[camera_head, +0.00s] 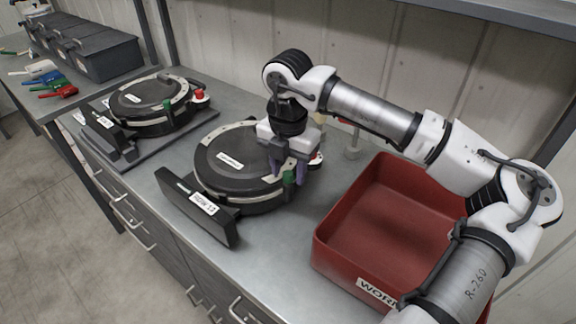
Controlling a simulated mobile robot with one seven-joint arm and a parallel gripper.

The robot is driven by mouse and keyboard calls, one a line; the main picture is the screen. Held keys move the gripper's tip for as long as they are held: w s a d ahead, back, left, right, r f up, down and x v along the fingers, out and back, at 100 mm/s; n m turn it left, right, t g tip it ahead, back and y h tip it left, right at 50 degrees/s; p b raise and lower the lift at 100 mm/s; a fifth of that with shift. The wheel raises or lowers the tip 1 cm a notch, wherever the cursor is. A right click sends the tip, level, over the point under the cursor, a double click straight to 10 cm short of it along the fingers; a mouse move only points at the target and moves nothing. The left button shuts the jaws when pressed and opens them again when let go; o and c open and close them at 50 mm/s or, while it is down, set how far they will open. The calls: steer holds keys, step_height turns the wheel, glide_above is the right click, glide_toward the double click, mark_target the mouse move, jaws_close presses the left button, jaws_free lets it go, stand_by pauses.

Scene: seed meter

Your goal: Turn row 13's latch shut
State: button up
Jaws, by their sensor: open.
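A round black seed meter (225,158) with a pale rim strip sits on the steel bench. A black plate in front of it bears a white row label (204,203); its number is small and hard to read for certain. A green knob (289,178) is at the meter's right front rim, and a red part (318,158) shows just behind it, partly hidden. My gripper (290,172) is open, pointing down, with its purple fingers at the green knob. I cannot tell whether they touch it. Which part is the latch is not clear.
A second, similar meter (145,106) with green and red knobs stands at the left. A red bin (330,235) stands close on the right, under my arm. Dark bins (100,52) and coloured tools (55,90) are on the far-left table. A shelf edge runs overhead.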

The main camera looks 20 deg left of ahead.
steer(key=shift+c, duration=0.3)
jaws_close()
